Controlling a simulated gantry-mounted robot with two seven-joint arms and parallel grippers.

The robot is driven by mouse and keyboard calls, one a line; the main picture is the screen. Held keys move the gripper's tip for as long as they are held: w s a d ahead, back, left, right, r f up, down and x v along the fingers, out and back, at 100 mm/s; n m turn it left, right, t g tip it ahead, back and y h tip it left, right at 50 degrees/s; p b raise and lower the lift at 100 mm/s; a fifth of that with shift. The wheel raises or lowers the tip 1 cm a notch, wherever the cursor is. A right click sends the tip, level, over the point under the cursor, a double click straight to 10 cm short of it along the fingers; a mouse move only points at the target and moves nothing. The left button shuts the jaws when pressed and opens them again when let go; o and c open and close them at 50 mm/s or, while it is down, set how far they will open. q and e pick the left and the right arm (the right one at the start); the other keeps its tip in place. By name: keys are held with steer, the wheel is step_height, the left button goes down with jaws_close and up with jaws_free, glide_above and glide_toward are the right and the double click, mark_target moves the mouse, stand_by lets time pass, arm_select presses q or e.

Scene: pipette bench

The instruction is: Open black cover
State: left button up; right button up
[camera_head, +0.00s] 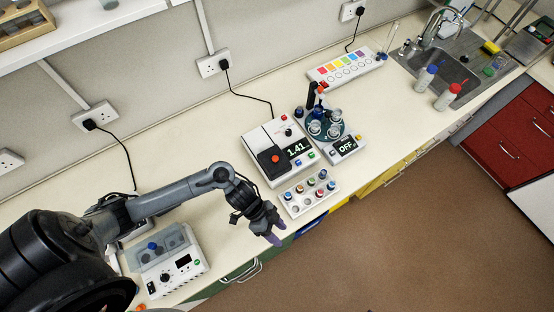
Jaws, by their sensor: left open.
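The black cover (268,170) is a dark square piece with a red-orange knob on it, lying flat on the left part of a white device (256,139). That device has a display reading 1.41. The cover looks closed, and what is under it is hidden. My left gripper (278,231) is open and empty, with purple fingertips. It is near the bench's front edge, below the cover in the picture and apart from it. My right gripper is not in view.
A rack of small coloured-cap vials (309,192) sits between the device and the bench edge. A round stand with glass flasks (325,127) and a scale reading OFF (344,148) are to the right. Another white device (174,265) stands left, near my arm. The bench behind my arm is largely clear.

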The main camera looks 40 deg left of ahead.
arm_select(q)
steer(key=w+a+g+y, duration=0.1)
steer(key=w+a, duration=0.2)
steer(key=a, duration=0.3)
steer(key=m+t+y+b, duration=0.1)
steer(key=t+y+b, duration=0.2)
glide_toward(275, 158)
steer(key=x, duration=0.6)
steer(key=shift+w+f, duration=0.1)
steer(key=shift+f, duration=0.05)
steer(key=shift+x, duration=0.85)
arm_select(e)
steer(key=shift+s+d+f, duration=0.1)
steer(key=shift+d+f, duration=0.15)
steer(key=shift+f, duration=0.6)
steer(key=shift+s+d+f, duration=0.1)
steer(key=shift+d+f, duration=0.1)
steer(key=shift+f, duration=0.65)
arm_select(q)
jaws_close()
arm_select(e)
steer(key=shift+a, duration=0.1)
